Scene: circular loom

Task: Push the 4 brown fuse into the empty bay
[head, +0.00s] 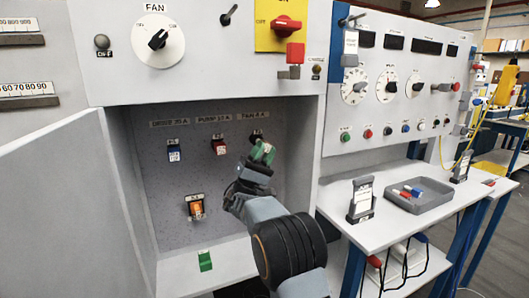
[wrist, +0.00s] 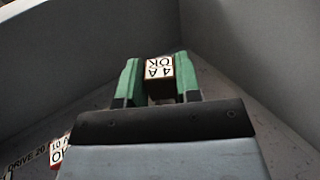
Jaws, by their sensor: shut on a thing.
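My gripper (head: 263,152) has green fingertips and is in front of the upper right bay of the open cabinet, under the label "FAN 4 A" (head: 253,113). In the wrist view my gripper (wrist: 155,80) is shut on the brown fuse (wrist: 159,71), whose white face reads "4 A OK". The fuse is between the two green fingers. In the head view the fingers hide the fuse and most of the bay (head: 257,133). I cannot tell how far the fuse sits in the bay.
A blue fuse (head: 174,151) and a red fuse (head: 219,146) sit in the bays to the left. A green piece (head: 205,261) lies on the cabinet floor.

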